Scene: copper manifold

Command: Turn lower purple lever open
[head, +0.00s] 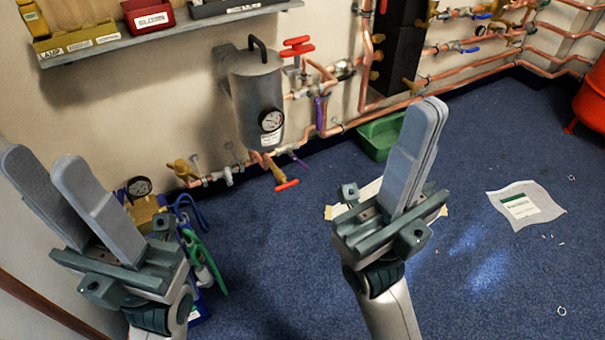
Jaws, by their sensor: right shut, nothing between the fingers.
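The lower purple lever (298,159) is a small handle on the low copper pipe, below and right of the grey tank (256,95). It slants down to the right; its exact angle is hard to read at this size. An upper purple lever (319,112) hangs upright on the pipework above it. My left gripper (43,162) is open and empty at the far left, well apart from the levers. My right gripper (431,108) is shut and empty, right of the lower lever and in front of the floor, touching nothing.
Red handles (298,47) sit above and below (287,185) the levers. A green bin (381,136) stands by the wall behind my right gripper. Hoses and a gauge (139,187) are near my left gripper. A paper sheet (525,204) lies on the open blue floor.

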